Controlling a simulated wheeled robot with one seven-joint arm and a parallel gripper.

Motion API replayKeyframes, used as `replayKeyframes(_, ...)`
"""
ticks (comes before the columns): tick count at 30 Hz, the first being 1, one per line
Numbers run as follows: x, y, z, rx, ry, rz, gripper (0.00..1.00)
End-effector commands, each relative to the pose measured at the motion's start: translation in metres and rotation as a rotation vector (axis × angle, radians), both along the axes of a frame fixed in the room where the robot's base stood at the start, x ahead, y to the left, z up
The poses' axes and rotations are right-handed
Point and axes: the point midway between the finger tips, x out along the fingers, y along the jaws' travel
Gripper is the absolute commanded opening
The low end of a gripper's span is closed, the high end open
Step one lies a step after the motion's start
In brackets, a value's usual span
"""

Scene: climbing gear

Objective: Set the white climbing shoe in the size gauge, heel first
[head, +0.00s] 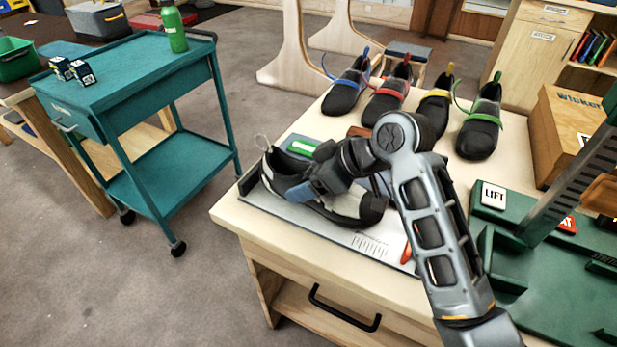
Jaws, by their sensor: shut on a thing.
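A climbing shoe (284,184), mostly black and dark grey with a pale patch, is at the left part of the table. Its pull loop and heel end point to the left, its toe to the right. My gripper (318,184) is shut on the shoe's middle from above right; the fingers are partly hidden by my wrist. The size gauge (340,236), a pale grey plate with ruled marks and a dark upright stop at its left end, lies under the shoe. The heel is close to that stop. I cannot tell whether the sole touches the plate.
Several dark shoes with coloured straps (400,88) stand behind on the table (490,172). An orange-red item (406,252) lies by the gauge. A teal cart (140,75) stands left.

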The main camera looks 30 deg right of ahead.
Motion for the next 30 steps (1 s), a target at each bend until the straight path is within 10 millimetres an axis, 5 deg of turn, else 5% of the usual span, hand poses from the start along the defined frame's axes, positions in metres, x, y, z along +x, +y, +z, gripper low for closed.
replayKeyframes(23, -0.0003, -0.0001, -0.0061, -0.001, 0.004, -0.001, 0.37)
replayKeyframes(24, -0.0003, -0.0002, -0.0063, -0.001, 0.004, -0.001, 0.76)
replayKeyframes(30, -0.0002, 0.0000, -0.0054, 0.000, 0.002, 0.000, 0.95)
